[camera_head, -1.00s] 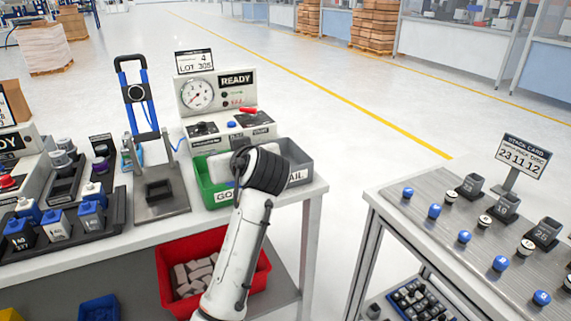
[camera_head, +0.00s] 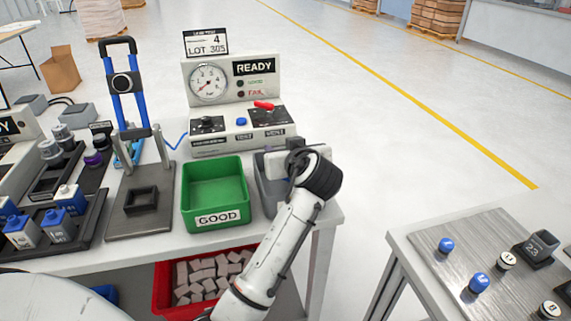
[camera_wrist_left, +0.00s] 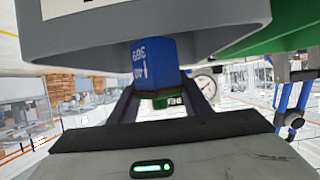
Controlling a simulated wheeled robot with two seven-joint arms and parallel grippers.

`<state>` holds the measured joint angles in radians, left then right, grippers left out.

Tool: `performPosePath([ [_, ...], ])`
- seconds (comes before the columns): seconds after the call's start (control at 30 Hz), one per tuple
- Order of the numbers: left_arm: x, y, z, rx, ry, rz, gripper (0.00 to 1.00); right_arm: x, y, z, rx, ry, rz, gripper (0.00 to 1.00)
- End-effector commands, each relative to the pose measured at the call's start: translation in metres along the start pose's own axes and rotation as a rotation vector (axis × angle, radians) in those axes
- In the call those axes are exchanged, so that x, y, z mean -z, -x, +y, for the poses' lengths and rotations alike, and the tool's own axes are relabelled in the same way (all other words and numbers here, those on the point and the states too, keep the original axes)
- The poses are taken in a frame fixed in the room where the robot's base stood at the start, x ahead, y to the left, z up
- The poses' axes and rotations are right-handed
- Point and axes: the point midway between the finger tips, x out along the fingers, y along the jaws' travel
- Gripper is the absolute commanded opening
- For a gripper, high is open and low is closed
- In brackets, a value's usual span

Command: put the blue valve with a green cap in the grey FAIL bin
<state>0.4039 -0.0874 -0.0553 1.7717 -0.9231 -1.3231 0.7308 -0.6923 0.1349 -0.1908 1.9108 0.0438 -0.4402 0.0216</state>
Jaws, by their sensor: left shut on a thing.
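My left gripper (camera_head: 288,162) is over the grey FAIL bin (camera_head: 268,198), at the right end of the bench. My wrist and arm hide much of that bin. In the left wrist view the gripper (camera_wrist_left: 155,98) is shut on the blue valve (camera_wrist_left: 154,62), with its green cap (camera_wrist_left: 167,101) near the fingers. The grey bin's wall and rim (camera_wrist_left: 225,15) are close to the valve in that view. I cannot tell how deep the valve is in the bin. My right gripper is not in view.
The green GOOD bin (camera_head: 214,197) stands just left of the grey bin. The gauge test unit (camera_head: 235,100) reads READY behind them. A fixture with blue posts (camera_head: 126,95) and racked valves (camera_head: 45,225) are further left. Another table (camera_head: 490,265) stands right, across a gap.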

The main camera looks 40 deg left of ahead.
Motion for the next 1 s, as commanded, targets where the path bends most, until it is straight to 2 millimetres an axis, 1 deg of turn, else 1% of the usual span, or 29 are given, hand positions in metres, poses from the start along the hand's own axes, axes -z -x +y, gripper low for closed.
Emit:
performPosePath([
  [0.2,-0.027,-0.011,0.000,0.001,-0.004,-0.001,0.20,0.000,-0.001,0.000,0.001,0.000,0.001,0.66],
  [0.3,-0.034,-0.014,0.000,-0.001,-0.001,0.002,0.20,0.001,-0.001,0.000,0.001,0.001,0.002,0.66],
  [0.53,-0.036,-0.015,0.000,-0.001,0.000,0.002,0.20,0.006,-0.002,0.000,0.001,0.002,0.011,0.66],
  [0.67,-0.039,-0.016,0.000,-0.001,0.001,0.001,0.20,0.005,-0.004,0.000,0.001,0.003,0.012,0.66],
  [0.7,-0.040,-0.016,0.000,-0.001,0.000,0.001,0.45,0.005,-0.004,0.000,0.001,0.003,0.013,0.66],
  [0.77,-0.039,-0.016,0.000,0.000,0.000,0.001,0.55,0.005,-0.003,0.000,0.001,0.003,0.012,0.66],
  [0.8,-0.039,-0.016,0.000,0.000,0.000,0.000,0.62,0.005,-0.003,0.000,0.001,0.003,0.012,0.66],
  [1.0,-0.039,-0.016,0.000,-0.001,0.000,0.000,0.62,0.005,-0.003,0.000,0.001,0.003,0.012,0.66],
])
